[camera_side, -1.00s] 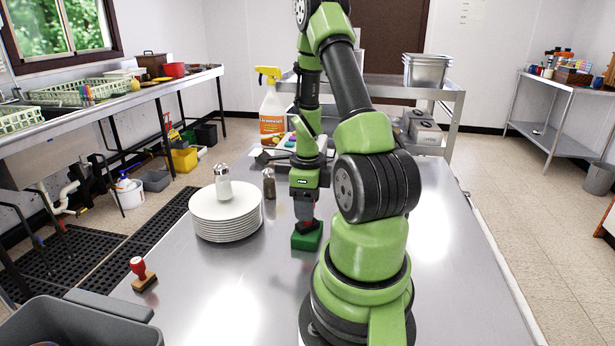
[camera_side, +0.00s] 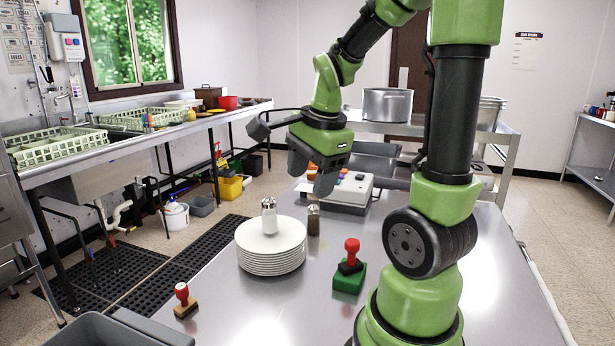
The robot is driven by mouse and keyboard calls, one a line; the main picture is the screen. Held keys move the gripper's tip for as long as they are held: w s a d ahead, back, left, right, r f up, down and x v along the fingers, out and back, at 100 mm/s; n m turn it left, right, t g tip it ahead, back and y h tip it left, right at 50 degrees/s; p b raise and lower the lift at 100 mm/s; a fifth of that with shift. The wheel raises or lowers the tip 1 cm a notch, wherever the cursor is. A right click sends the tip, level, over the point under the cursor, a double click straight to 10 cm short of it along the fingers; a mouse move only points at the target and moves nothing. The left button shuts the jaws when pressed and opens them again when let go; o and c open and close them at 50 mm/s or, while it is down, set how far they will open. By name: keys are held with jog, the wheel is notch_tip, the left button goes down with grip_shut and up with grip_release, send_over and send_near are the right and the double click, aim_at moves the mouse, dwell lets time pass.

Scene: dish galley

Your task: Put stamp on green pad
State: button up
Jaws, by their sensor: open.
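A stamp with a red knob handle and a black body (camera_side: 351,256) stands on the green pad (camera_side: 347,282), right of the plate stack. A second stamp, with a red handle and a wooden base (camera_side: 184,301), stands on the table at the front left. My gripper (camera_side: 312,182) is raised behind and above the pad, near the shakers. Its dark fingers are apart with nothing between them. It is clear of both stamps.
A stack of white plates (camera_side: 270,258) carries a salt shaker (camera_side: 269,217); a brown shaker (camera_side: 313,220) stands behind it. A grey device with coloured buttons (camera_side: 338,194) sits at the back. A grey bin (camera_side: 95,330) is at the front left.

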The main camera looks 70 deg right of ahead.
jog(key=s+a+r+n+t+y, duration=0.1)
jog(key=a+r+n+t, duration=0.1)
jog(key=a+n, duration=0.5)
jog(key=s+a+r+n+t+y, duration=0.2)
jog(key=a+r+n, duration=0.2)
jog(key=a+n, duration=0.4)
jog(key=n, duration=0.5)
jog(key=shift+s+a+t, duration=0.2)
jog(key=shift+s+t, duration=0.1)
